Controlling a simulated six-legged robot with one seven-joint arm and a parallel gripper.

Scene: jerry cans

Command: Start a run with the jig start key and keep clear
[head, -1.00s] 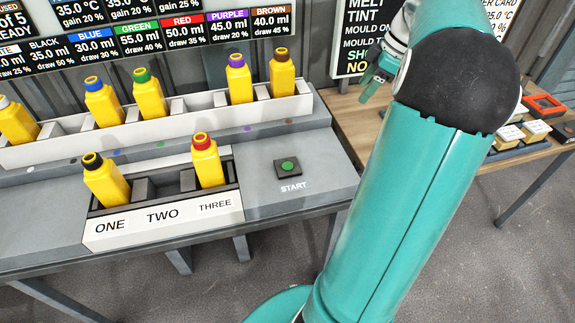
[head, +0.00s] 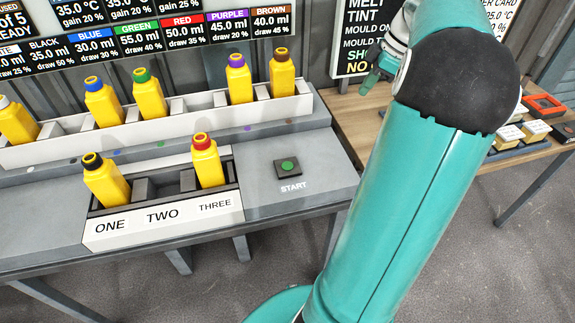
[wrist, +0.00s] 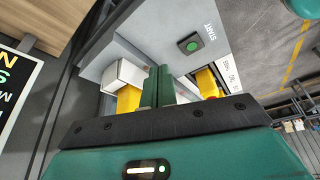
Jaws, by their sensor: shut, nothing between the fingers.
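The start key (head: 288,167) is a round green button on a dark square plate, with START lettered below it, right of the jig. It also shows in the wrist view (wrist: 191,44). The jig (head: 164,229) has slots marked ONE, TWO and THREE. A black-capped yellow can (head: 107,184) stands tilted in ONE, a red-capped can (head: 207,165) stands in THREE, and TWO is empty. My gripper (head: 370,84) is shut and empty, up and right of the key and apart from it. Its green fingers (wrist: 158,84) are together in the wrist view.
A white rack (head: 60,149) behind holds several yellow cans with white, blue, green, purple (head: 240,80) and brown (head: 282,75) caps. A wooden table (head: 345,118) stands to the right with an orange frame (head: 546,105). The grey bench around the key is clear.

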